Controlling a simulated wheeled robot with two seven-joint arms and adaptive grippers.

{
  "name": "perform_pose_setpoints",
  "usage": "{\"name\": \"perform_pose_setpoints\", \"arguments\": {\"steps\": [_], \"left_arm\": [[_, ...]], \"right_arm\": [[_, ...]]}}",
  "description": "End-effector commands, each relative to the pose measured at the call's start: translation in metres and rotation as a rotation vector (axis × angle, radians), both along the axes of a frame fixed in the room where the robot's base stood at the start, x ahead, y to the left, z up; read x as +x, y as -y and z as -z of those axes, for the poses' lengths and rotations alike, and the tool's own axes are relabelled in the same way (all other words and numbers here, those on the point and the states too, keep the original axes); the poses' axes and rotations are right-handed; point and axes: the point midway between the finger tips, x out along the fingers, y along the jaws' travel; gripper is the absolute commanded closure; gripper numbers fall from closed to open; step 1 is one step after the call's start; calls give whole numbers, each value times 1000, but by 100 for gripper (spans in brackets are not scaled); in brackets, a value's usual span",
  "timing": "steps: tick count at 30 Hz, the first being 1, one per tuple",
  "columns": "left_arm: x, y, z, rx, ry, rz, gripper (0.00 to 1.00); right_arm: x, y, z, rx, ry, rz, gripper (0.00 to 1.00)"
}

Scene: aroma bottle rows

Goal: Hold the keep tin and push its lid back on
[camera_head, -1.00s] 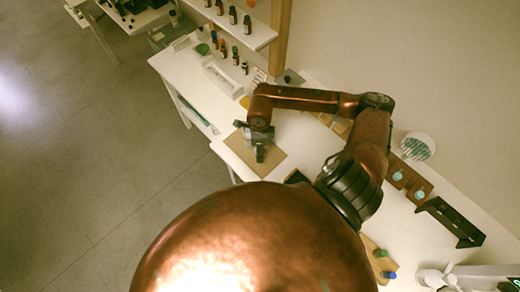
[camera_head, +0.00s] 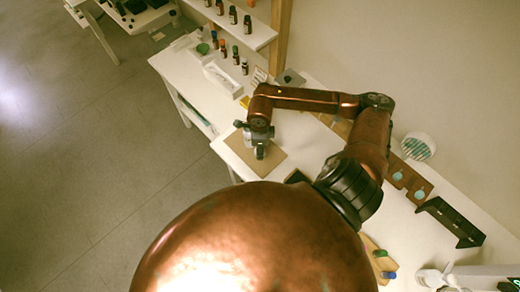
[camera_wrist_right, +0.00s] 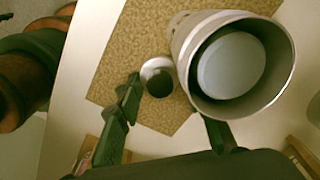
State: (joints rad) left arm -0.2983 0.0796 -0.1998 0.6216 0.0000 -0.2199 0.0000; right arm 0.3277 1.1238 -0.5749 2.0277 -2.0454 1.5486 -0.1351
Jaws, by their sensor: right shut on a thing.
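The keep tin (camera_wrist_right: 282,52) is a silver cylinder at the upper right of the right wrist view. Its open rim faces the camera, with a pale round face (camera_wrist_right: 231,65) recessed inside. A small round silver piece (camera_wrist_right: 158,77) with a dark centre is beside it; I cannot tell if it belongs to the lid. My right gripper (camera_wrist_right: 165,85) has this piece between its dark fingers and seems shut on it. The tin hides part of one finger. In the head view the right gripper (camera_head: 260,150) points down over the brown mat (camera_head: 240,145). My left gripper is not in view.
Several small bottles (camera_head: 235,54) stand at the back left of the white table, by a white tray (camera_head: 222,78). A dark rack (camera_head: 450,221) and a round white-and-green item (camera_head: 418,146) are on the right. The table's front edge is close to the mat.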

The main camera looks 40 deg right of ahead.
Motion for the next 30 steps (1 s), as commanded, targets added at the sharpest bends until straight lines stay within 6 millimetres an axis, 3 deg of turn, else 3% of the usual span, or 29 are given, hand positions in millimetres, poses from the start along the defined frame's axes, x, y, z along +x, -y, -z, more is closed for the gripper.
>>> {"name": "perform_pose_setpoints", "arguments": {"steps": [7,12,22,30], "left_arm": [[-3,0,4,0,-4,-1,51],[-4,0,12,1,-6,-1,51],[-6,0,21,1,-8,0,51],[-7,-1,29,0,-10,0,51]], "right_arm": [[1,0,-9,0,2,0,76],[1,1,-31,-2,4,-2,76],[-31,-46,-94,1,8,-9,76],[-67,-94,-119,3,4,-7,76]]}}
